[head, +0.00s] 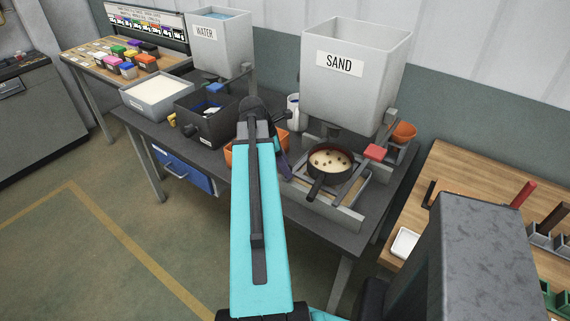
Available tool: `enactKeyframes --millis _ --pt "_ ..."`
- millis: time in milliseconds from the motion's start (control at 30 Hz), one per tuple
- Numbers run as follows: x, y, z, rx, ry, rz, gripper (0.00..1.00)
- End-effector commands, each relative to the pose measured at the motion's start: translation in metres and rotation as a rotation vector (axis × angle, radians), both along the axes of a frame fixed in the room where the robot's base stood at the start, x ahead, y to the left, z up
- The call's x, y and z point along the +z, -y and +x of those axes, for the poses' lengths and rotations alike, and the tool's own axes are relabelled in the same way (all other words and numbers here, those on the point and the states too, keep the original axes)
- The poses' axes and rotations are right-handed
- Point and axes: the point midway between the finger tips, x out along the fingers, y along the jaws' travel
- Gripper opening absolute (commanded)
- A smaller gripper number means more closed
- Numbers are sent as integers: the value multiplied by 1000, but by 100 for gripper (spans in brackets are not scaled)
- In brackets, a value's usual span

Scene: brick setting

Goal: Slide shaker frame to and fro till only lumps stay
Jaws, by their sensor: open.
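A round dark sieve (344,178) with a handle toward the front left holds pale sand with several dark lumps (333,162) on top. It sits on the grey metal shaker frame (347,216), below the sand hopper (345,95). A red grip (375,152) stands on a post at the frame's right side. My turquoise arm reaches up the middle of the head view, left of the sieve. My gripper is hidden behind the arm, so I cannot see its fingers. What lies under the sieve is also hidden.
A water hopper (221,50) stands at the back. A white-filled tray (157,100) and a dark bin (197,133) are on the left of the bench. An orange container (239,157) is partly behind my arm. A wooden table (447,190) stands at the right.

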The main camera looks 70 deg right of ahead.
Motion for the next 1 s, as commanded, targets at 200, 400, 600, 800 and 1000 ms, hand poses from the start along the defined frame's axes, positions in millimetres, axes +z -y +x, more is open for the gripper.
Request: enactKeyframes --millis 200,400,600,800,1000 --pt "-1 0 0 0 0 0 45" --pt "-1 0 0 0 0 0 32" --pt "-1 0 0 0 0 0 0" --pt "-1 1 0 -1 0 0 0" --pt "0 8 1 -14 1 -1 0"
